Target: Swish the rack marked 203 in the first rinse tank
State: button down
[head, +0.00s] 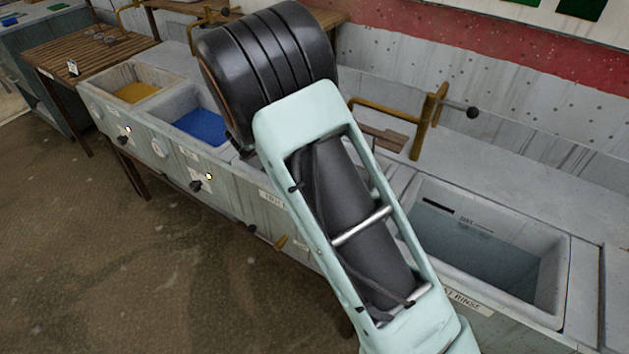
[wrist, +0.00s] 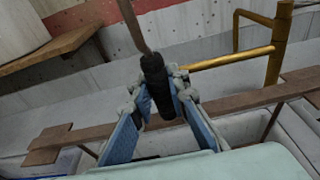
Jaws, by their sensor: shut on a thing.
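In the wrist view my gripper (wrist: 158,98) is shut on a black grip (wrist: 155,72) of a brown rack (wrist: 235,103). A brown stem rises from the grip, and a long brown bar runs crosswise below it with thin rods at its ends. No 203 mark is readable. In the head view my arm hides my gripper and most of the rack; a brown piece (head: 385,137), perhaps the rack's bar end, shows beside the arm. A pale tank (head: 480,245) with a label ending in "RINSE" (head: 462,300) stands at the right. My arm covers part of its left side.
A tank with yellow liquid (head: 138,92) and one with blue liquid (head: 203,125) stand at the left. A brass bracket (head: 422,125) with a black knob rises behind the tanks and shows in the wrist view (wrist: 276,50). A wooden table (head: 88,47) is far left.

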jog(key=shift+r, duration=0.15)
jog(key=r+p, duration=0.4)
jog(key=r, duration=0.2)
jog(key=s+r+p, duration=0.1)
jog(key=r+p, duration=0.3)
jog(key=r, duration=0.2)
jog(key=a+r+p, duration=0.1)
jog(key=r+p, duration=0.3)
jog(key=r, duration=0.2)
jog(key=shift+s+a, duration=0.1)
jog(key=shift+s, duration=0.25)
dwell(0.4)
